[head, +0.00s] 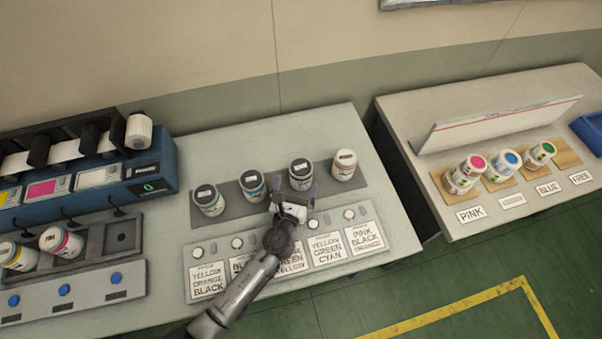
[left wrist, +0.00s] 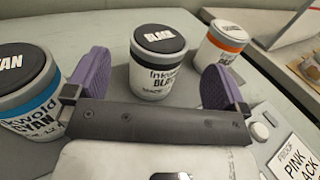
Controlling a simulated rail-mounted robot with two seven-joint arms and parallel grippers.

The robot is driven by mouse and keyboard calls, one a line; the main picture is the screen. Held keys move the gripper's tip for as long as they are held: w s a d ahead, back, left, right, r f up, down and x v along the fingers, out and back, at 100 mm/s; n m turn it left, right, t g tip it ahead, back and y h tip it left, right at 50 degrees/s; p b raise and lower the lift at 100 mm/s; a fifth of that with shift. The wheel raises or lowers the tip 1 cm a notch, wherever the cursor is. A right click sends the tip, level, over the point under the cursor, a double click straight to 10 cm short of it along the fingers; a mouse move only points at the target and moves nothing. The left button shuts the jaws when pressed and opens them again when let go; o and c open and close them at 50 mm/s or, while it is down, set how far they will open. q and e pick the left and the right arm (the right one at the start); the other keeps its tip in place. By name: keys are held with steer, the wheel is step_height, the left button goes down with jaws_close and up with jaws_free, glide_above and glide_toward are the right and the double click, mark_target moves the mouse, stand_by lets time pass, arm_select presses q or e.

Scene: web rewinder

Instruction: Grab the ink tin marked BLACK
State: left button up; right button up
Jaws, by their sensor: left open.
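The ink tin marked BLACK (head: 302,173) stands upright on a dark grey strip on the middle table, third from the left in a row of tins. In the left wrist view the BLACK tin (left wrist: 155,75) has a black lid with white lettering. My left gripper (head: 294,193) is open at the front of this tin. Its two purple pads show to the left and right of the tin in the wrist view, with gaps between, so it is not gripped. My right gripper is not in view.
A CYAN tin (head: 253,187) stands close left of the gripper, and an orange-banded tin (head: 344,165) stands to the right. A sloped panel with label cards (head: 325,248) and round buttons lies in front. A printer-like machine (head: 90,180) is at left.

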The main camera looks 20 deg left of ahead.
mark_target(301, 167)
arm_select(q)
steer(key=shift+w+a+b, duration=0.2)
steer(key=shift+w+a, duration=0.05)
steer(key=shift+w, duration=1.4)
steer(key=shift+w+a+b, duration=0.15)
steer(key=shift+w+a, duration=0.05)
steer(key=shift+w, duration=1.45)
steer(key=c, duration=1.2)
